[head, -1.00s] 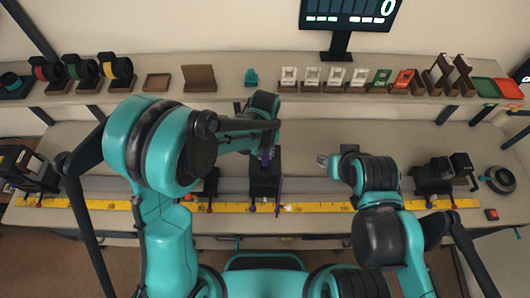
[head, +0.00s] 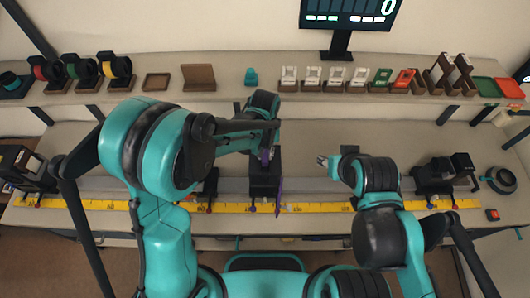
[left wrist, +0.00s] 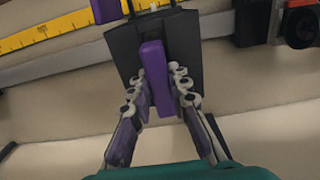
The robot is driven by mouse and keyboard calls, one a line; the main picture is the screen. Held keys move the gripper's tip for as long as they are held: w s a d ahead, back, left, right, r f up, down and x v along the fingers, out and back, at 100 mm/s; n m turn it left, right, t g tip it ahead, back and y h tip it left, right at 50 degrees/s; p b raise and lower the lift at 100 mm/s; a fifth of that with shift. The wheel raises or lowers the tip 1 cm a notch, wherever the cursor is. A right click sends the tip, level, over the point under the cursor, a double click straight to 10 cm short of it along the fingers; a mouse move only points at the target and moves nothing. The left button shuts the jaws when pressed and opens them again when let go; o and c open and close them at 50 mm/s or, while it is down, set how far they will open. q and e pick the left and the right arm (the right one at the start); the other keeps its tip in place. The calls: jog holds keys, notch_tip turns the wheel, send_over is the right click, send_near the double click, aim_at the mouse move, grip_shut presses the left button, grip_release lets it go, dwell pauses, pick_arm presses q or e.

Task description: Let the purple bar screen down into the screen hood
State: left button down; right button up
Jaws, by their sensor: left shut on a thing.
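The purple bar screen (left wrist: 155,75) is upright between the fingers of my left gripper (left wrist: 158,92) in the left wrist view. In the head view the left gripper (head: 266,150) is over the dark screen hood (head: 264,182), mostly hidden by my arm, with a bit of purple below it. The hood (left wrist: 188,38) is a black box behind the bar in the wrist view. The bar overlaps its dark face; I cannot tell how far the bar is inside it. My right gripper (head: 323,161) is to the right, apart from the hood; its finger gap is unclear.
The hood is on a grey rail along a yellow scale (head: 330,207). Another purple part (head: 279,192) stands at its right side. Dark holders (head: 440,178) are on the rail at right. A shelf behind carries several card stands (head: 312,75). The bench behind the rail is mostly clear.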

pick_arm(q)
jog(key=shift+f+b, duration=0.6)
dwell(0.5)
jog(key=c, duration=1.3)
grip_release()
jog(key=shift+c, duration=0.2)
jog(key=shift+r, duration=0.15)
notch_tip(320, 180, up, 12)
jog(key=s+a+f+t+b, duration=0.3)
jog(key=s+a+f+b, duration=0.3)
jog(key=a+f+b, duration=0.1)
jog(key=s+a+f+t+b, duration=0.4)
jog(key=a+f+b, duration=0.3)
jog(key=a+b, duration=0.3)
jog(key=shift+s+a+b, duration=0.3)
jog(key=shift+s+a, duration=0.15)
jog(key=shift+s, duration=0.45)
